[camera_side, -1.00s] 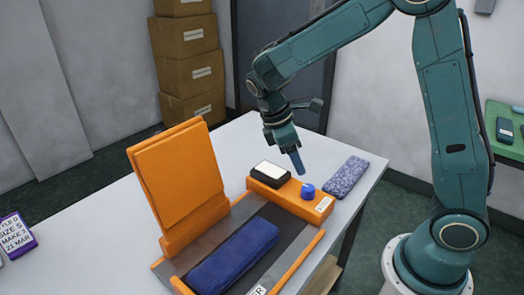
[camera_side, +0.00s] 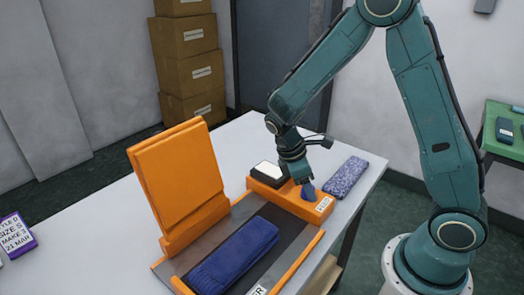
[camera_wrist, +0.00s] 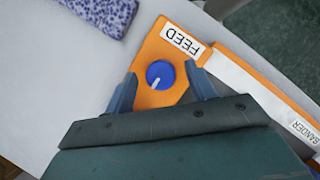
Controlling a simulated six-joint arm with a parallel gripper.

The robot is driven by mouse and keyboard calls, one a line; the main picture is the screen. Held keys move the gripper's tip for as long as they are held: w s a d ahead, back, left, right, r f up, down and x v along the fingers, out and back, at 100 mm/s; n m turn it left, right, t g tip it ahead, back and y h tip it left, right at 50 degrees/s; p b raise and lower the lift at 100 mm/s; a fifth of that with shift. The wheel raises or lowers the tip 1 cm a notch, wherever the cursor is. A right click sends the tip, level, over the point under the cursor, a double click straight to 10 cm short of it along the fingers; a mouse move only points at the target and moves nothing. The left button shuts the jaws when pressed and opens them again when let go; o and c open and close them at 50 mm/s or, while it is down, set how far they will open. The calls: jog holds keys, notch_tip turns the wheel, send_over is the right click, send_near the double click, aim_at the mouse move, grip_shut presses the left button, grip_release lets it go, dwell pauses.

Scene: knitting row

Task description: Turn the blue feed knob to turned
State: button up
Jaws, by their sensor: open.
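The blue feed knob (camera_wrist: 160,74) sits on the orange housing (camera_wrist: 150,45) beside a white FEED label (camera_wrist: 182,40). A pale pointer line on it runs toward the lower left in the wrist view. My gripper (camera_wrist: 162,88) is open, with one finger on each side of the knob; gaps show between the fingers and the knob. In the side view my gripper (camera_side: 303,184) is down at the knob (camera_side: 308,192), which it partly hides.
A folded blue knit piece (camera_side: 235,255) lies on the dark bed between orange rails. An upright orange panel (camera_side: 178,185) stands at left. A black box with a white top (camera_side: 266,172) is close beside my gripper. A speckled blue-white folded piece (camera_side: 346,177) lies right of the knob.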

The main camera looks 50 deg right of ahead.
jog(key=c, duration=1)
jog(key=shift+o, duration=0.2)
jog(key=shift+m, duration=0.5)
jog(key=m, duration=0.1)
jog(key=m+y, duration=0.1)
jog(key=m, duration=0.1)
jog(key=shift+w+d+m+g+y, duration=0.1)
jog(key=shift+m+g+y, duration=0.2)
jog(key=shift+g, duration=0.1)
jog(key=m, duration=0.2)
jog(key=m+y, duration=0.1)
jog(key=m, duration=0.1)
jog(key=shift+d+y, duration=0.15)
jog(key=shift+y, duration=0.15)
jog(key=m+y, duration=0.1)
jog(key=m, duration=0.4)
jog(key=shift+d+y, duration=0.15)
jog(key=shift+y, duration=0.25)
jog(key=m+y, duration=0.1)
jog(key=m, duration=0.3)
jog(key=shift+t, duration=0.4)
jog(key=shift+m, duration=0.3)
